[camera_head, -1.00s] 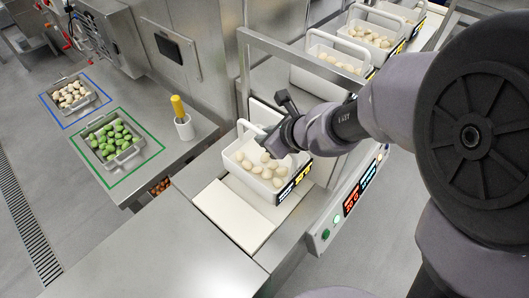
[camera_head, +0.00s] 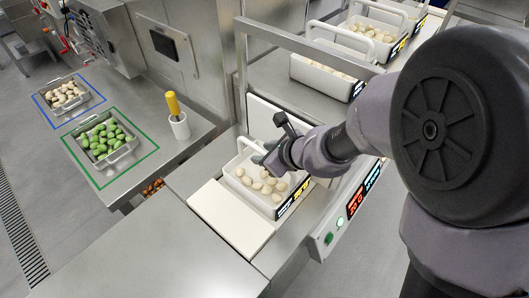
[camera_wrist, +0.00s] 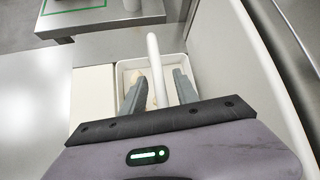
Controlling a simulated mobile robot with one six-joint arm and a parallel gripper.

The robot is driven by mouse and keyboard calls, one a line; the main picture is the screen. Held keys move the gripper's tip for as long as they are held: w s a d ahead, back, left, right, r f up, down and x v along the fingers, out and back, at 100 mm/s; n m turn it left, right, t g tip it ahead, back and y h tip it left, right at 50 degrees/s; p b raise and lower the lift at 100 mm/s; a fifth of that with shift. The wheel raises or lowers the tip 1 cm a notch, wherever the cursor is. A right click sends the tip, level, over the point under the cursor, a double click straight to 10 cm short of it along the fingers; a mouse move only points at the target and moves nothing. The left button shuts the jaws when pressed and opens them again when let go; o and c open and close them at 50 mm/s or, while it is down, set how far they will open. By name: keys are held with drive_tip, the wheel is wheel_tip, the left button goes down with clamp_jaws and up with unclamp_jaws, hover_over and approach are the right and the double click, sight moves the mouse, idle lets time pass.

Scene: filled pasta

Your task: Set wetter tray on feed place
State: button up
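A white tray (camera_head: 231,182) with a raised handle holds several pale round pasta pieces. It stands on the machine bed, right of a flat cream board (camera_head: 222,218). Its front carries a black label with yellow marks, too small to read. My gripper (camera_head: 264,158) is over the tray at its handle. In the wrist view, the fingers of my gripper (camera_wrist: 159,91) are on either side of the white handle (camera_wrist: 153,60), with a gap to each side. The tray (camera_wrist: 126,66) is partly hidden by the fingers there. I cannot tell which marked spot is the feed place.
A side table has a metal tray of green pieces (camera_head: 106,138) and one of pale pieces (camera_head: 65,95). A white upright panel stands close to my gripper's right in the wrist view.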

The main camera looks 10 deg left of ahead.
drive_tip(key=s+d+r+n+p, duration=0.35)
drive_tip(key=s+r+n, duration=0.2)
drive_tip(key=r, duration=0.25)
drive_tip(key=s+d+r+n+p, duration=0.2)
drive_tip(key=s+d+r+n, duration=0.2)
drive_tip(key=s+r, duration=0.3)
drive_tip(key=s+d+r+n+h, duration=0.4)
drive_tip(key=s+d+n+h, duration=0.1)
drive_tip(key=s+d+n, duration=0.5)
drive_tip(key=shift+m, duration=0.35)
drive_tip(key=f+b, duration=0.1)
drive_tip(key=w+f+b, duration=0.1)
drive_tip(key=f+b, duration=0.1)
drive_tip(key=d+f+b, duration=0.1)
drive_tip(key=shift+w+d+f+b, duration=0.1)
drive_tip(key=shift+w+f+b, duration=0.1)
drive_tip(key=shift+b, duration=0.1)
